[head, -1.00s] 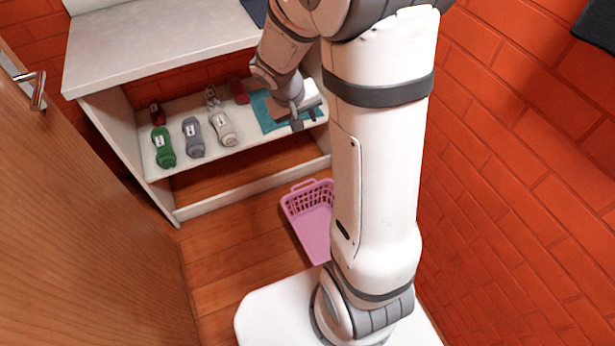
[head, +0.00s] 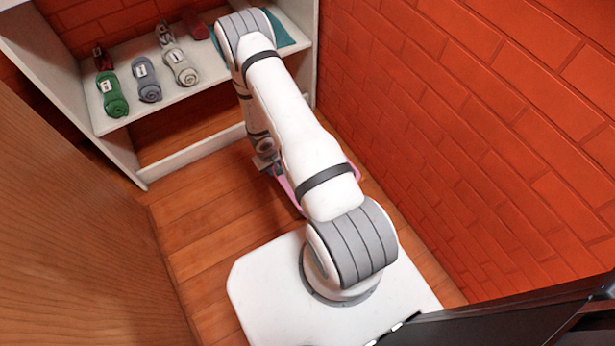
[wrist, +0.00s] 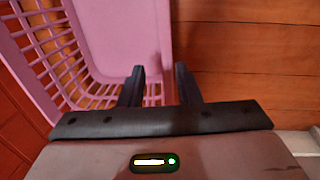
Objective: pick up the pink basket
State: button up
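The pink basket (head: 289,192) is on the floor in the head view, mostly hidden behind my arm, with only slivers of pink showing. In the wrist view the basket (wrist: 115,38) fills the upper left, with a slatted wall on its left and near side. My gripper (wrist: 160,84) is open there, its two dark fingers apart. The basket's right edge lies in line with the gap between the fingers. I cannot tell how deep the fingers reach or whether they touch it. In the head view my gripper (head: 264,163) is low beside the basket, partly hidden.
A shelf unit (head: 205,98) at the back holds green (head: 112,95), grey (head: 147,80) and pale (head: 181,67) rolled items and a teal cloth (head: 277,36). A brick wall (head: 470,130) closes the right side. A wooden door (head: 70,240) stands left. Floor (head: 205,225) between is clear.

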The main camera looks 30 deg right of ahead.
jog(key=f+b, duration=0.1)
jog(key=f, duration=0.5)
jog(key=d+f+b, duration=0.1)
jog(key=f, duration=0.2)
jog(key=shift+s+b, duration=0.3)
jog(key=shift+r, duration=0.1)
jog(key=shift+c, duration=0.5)
grip_shut()
dwell(0.4)
